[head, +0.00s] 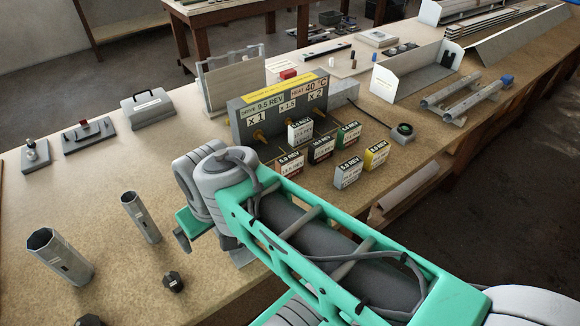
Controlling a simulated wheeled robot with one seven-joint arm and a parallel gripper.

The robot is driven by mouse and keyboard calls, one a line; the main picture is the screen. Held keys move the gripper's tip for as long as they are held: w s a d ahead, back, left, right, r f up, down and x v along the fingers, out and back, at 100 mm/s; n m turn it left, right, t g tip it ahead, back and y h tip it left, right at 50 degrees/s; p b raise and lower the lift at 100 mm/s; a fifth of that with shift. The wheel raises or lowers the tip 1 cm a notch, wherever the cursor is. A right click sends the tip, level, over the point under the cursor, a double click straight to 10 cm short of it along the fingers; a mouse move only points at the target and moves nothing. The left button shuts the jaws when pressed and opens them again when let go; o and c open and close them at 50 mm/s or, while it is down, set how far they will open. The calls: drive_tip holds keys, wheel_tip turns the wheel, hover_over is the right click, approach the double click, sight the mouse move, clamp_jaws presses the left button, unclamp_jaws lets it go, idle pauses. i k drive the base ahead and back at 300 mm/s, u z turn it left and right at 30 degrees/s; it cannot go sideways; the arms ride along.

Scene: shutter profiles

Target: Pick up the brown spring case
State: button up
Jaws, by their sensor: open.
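Several small labelled spring cases stand on the table in front of the grey gauge block. The front-left one, partly behind my arm, has a reddish-brown band and looks most like the brown spring case (290,164); its colour is hard to tell for sure. Around it stand a black case (321,149), a green case (348,135), a yellow case (376,153), a grey case (348,173) and a pale case (300,131). My gripper (210,246) is left of the cases, apart from them, low over the table's near edge. It is open; my wrist hides much of it.
The gauge block (280,110) with brass knobs stands behind the cases. Right of them are a dark round device (403,132) and grey tubes (465,97). Hollow posts (60,257) stand at the left. The table middle left of the block is mostly free.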

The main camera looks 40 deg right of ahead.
sight(291, 165)
drive_tip(key=u, duration=1.85)
drive_tip(key=k, duration=0.8)
drive_tip(key=z, duration=1.65)
drive_tip(key=i, duration=0.5)
drive_tip(key=u, duration=0.05)
